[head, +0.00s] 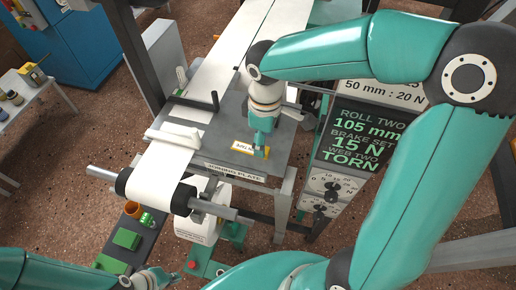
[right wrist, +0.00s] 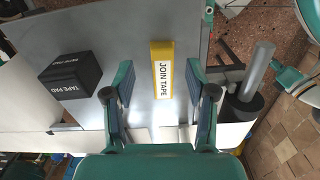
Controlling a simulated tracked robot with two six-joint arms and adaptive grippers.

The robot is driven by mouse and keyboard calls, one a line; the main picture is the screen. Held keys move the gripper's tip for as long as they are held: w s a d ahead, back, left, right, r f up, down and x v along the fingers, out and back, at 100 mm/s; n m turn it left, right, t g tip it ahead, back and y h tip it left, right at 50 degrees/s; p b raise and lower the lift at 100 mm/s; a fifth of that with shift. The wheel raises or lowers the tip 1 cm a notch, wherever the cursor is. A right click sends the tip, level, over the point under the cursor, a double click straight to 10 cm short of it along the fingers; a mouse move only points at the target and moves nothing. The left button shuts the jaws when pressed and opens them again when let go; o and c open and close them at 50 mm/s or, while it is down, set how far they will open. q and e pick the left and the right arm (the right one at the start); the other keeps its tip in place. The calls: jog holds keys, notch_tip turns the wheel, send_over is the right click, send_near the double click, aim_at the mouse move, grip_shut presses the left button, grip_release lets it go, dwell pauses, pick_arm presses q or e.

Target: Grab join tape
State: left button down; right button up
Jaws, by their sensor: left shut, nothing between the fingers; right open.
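The join tape (right wrist: 162,72) is a yellow block with a white label reading JOIN TAPE. It lies on the grey plate (right wrist: 125,30) and runs lengthwise between my right gripper's fingers in the right wrist view. My right gripper (right wrist: 159,72) is open, with a gap on each side of the tape; contact is not visible. In the head view my right gripper (head: 260,147) points down at the tape (head: 241,147), covering part of it. My left gripper (head: 160,278) is shut and empty at the bottom left, away from the plate.
A black tape pad (right wrist: 69,82) sits left of the tape in the right wrist view. A white paper web (head: 158,170) passes over a roller (head: 178,197) left of the plate. A dark sign panel (head: 357,140) with dials stands to the right.

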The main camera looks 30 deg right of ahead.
aim_at(250, 148)
notch_tip(250, 148, down, 3)
jog(key=shift+a+f, duration=0.1)
jog(key=shift+f, duration=0.05)
jog(key=shift+s, duration=0.1)
jog(key=c, duration=0.8)
jog(key=shift+c, duration=0.2)
